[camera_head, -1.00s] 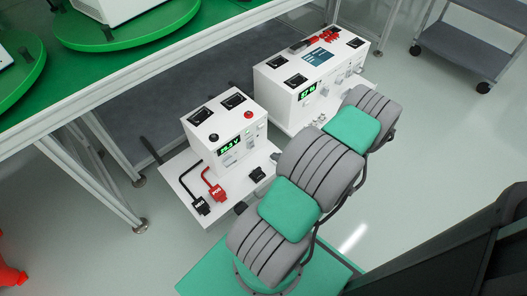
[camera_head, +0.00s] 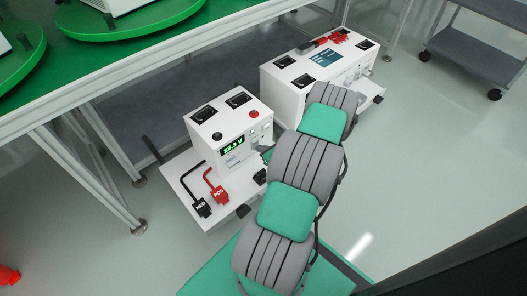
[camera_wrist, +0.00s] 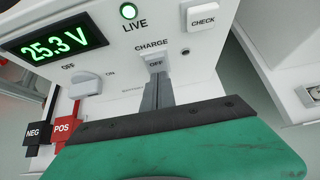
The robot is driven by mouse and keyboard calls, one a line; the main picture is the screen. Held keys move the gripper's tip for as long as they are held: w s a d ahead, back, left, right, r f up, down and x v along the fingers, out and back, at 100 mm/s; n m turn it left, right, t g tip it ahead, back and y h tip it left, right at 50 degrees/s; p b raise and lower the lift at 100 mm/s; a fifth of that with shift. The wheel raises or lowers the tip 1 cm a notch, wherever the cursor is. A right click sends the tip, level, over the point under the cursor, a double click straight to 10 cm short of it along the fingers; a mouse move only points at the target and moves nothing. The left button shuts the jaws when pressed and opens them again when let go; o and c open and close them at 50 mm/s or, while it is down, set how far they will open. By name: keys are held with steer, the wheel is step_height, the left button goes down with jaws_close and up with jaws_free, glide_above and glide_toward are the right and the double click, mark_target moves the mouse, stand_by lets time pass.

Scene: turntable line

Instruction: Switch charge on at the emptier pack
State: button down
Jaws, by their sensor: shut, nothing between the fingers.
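The left pack (camera_head: 228,130) is a white box with a green readout; in the wrist view its display (camera_wrist: 53,44) reads 25.3 V. Its CHARGE switch (camera_wrist: 155,63) is marked OFF. A LIVE lamp (camera_wrist: 128,11) glows green above it. The rotary knob (camera_wrist: 86,83) is left of the switch, between OFF and ON labels. My gripper (camera_wrist: 157,86) is shut and empty, its tips just below the CHARGE switch; whether they touch is unclear. The right pack (camera_head: 285,84) is a wider white box; my arm hides its readout.
Black NEG (camera_head: 202,207) and red POS (camera_head: 219,195) plugs lie on the left pack's tray. A CHECK button (camera_wrist: 203,16) is right of the LIVE lamp. A green-topped table (camera_head: 150,60) stands behind the packs. A grey cart (camera_head: 470,50) stands at far right.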

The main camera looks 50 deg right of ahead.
steer(key=shift+w, duration=0.15)
steer(key=shift+w+r+p, duration=0.15)
steer(key=shift+r+p, duration=0.55)
steer(key=shift+r, duration=0.2)
steer(key=shift+d, duration=0.1)
